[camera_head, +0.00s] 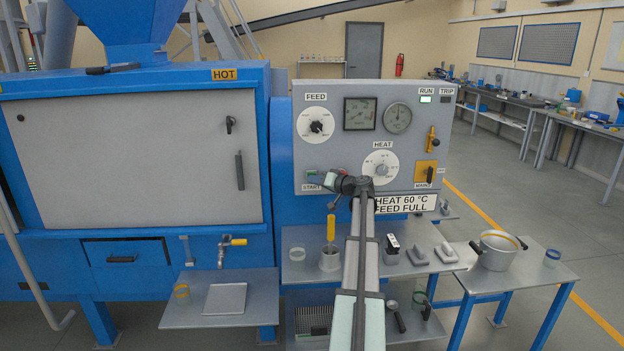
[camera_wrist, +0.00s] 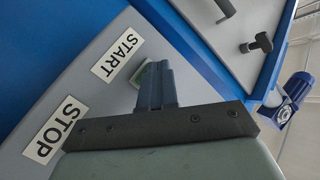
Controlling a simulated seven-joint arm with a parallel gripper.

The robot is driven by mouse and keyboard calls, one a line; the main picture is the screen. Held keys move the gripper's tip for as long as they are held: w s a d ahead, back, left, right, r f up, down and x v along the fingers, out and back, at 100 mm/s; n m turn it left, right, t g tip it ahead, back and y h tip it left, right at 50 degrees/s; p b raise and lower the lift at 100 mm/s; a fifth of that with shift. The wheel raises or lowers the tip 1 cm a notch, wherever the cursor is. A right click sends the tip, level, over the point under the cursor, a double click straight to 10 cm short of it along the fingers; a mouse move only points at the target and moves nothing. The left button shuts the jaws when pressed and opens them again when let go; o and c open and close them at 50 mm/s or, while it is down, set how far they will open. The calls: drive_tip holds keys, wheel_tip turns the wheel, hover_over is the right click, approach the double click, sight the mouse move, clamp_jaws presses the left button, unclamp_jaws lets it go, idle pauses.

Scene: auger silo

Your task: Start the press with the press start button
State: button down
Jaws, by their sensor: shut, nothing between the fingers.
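The press start button (camera_wrist: 143,74) is green and sits beside the START label (camera_wrist: 118,52) on the grey control panel. In the wrist view my gripper (camera_wrist: 157,66) has its fingers shut together, with the tips at the button and hiding part of it. I cannot tell whether they touch or press it. In the head view my gripper (camera_head: 322,178) is at the panel's lower left, by the START label (camera_head: 312,188). The RUN lamp (camera_head: 425,99) is lit green and the TRIP lamp (camera_head: 446,99) is dark.
The panel (camera_head: 340,150) also bears FEED (camera_head: 316,125) and HEAT (camera_head: 380,169) dials, gauges and a MAINS switch (camera_head: 425,174). Below, a shelf (camera_head: 298,240) holds a cup with a yellow-handled tool (camera_head: 331,230).

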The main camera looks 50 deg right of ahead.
drive_tip(key=shift+a, duration=0.1)
idle(0.6)
drive_tip(key=shift+s+a, duration=0.55)
drive_tip(key=shift+s, duration=0.05)
drive_tip(key=shift+s+a, duration=1.75)
drive_tip(key=shift+s, duration=0.05)
